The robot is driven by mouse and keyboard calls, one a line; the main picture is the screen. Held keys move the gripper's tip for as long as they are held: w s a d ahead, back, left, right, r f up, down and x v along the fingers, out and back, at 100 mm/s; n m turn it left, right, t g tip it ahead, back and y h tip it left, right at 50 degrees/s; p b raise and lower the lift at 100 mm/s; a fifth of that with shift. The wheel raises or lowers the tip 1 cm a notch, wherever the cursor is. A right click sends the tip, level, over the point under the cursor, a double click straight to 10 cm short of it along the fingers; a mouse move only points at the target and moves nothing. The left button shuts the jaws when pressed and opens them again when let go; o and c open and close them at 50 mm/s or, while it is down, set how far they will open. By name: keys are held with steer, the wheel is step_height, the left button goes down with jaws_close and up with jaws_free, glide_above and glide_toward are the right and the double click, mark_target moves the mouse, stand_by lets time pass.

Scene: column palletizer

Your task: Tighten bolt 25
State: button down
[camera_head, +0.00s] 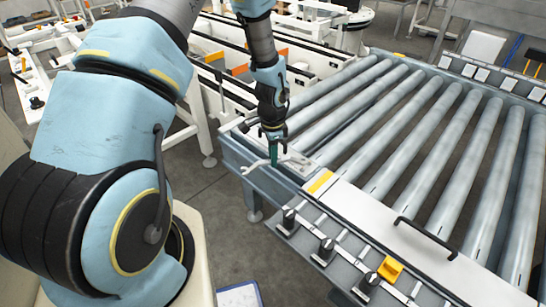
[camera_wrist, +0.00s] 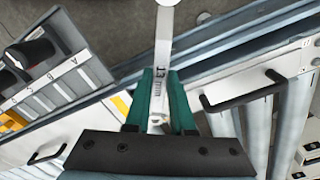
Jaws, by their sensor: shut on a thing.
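My gripper (camera_head: 273,152) is at the near left corner of the roller conveyor, pointing down. Its green fingers are shut on a light grey wrench (camera_head: 256,166), which lies flat just above or on the conveyor's side frame (camera_head: 258,180). In the wrist view the wrench (camera_wrist: 163,45) runs between the fingers (camera_wrist: 163,80) and its far end reaches past the top edge of the picture. I cannot make out bolt 25 or any bolt number. Whether the wrench's jaw is around a bolt cannot be told.
Long steel rollers (camera_head: 400,135) fill the conveyor to the right. Black knobs (camera_head: 289,216) and a yellow block (camera_head: 390,269) line its front ledge. A black handle (camera_head: 425,237) stands up from a white cover.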

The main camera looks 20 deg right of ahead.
steer(key=shift+r+p, duration=1.85)
steer(key=shift+r, duration=0.7)
steer(key=shift+f, duration=0.1)
